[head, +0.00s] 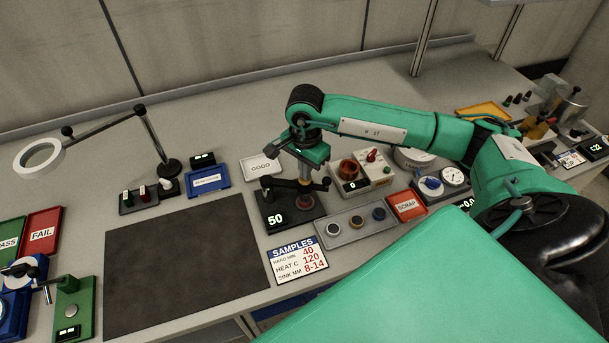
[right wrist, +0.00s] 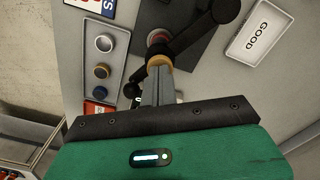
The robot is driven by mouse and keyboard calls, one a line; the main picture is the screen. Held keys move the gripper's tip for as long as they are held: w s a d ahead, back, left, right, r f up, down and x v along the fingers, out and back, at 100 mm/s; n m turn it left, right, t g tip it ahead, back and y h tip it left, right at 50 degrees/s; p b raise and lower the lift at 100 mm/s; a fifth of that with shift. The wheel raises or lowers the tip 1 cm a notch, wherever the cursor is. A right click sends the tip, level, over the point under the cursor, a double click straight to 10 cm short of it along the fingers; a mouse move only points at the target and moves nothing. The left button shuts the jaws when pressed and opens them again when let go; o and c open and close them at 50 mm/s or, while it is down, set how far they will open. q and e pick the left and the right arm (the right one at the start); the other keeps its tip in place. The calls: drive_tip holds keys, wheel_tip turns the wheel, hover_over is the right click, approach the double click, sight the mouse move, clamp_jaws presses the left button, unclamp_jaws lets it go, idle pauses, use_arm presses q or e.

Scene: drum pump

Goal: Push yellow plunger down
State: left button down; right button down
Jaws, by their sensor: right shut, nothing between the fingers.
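The yellow plunger (head: 305,183) shows as a short brass-yellow cap on a small black tester (head: 287,212) whose display reads 50. In the right wrist view the plunger (right wrist: 158,61) is a yellow ring, with a red-rimmed round spot beyond it. My right gripper (head: 304,173) points straight down, shut and empty, with its fingertips right over the plunger. In the right wrist view the shut fingers (right wrist: 158,75) overlap the cap's near edge; they look touching or almost so. My left gripper is not in view.
Black arms of the tester (head: 318,185) stick out beside the fingers. A grey tray (head: 355,234) with round samples lies to the right, near a red SCRAP tray (head: 406,207). A white GOOD tray (head: 261,168) stands behind. A dark mat (head: 185,260) lies clear on the left.

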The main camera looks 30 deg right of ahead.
drive_tip(key=shift+r+p, duration=1)
drive_tip(key=shift+r, duration=2.15)
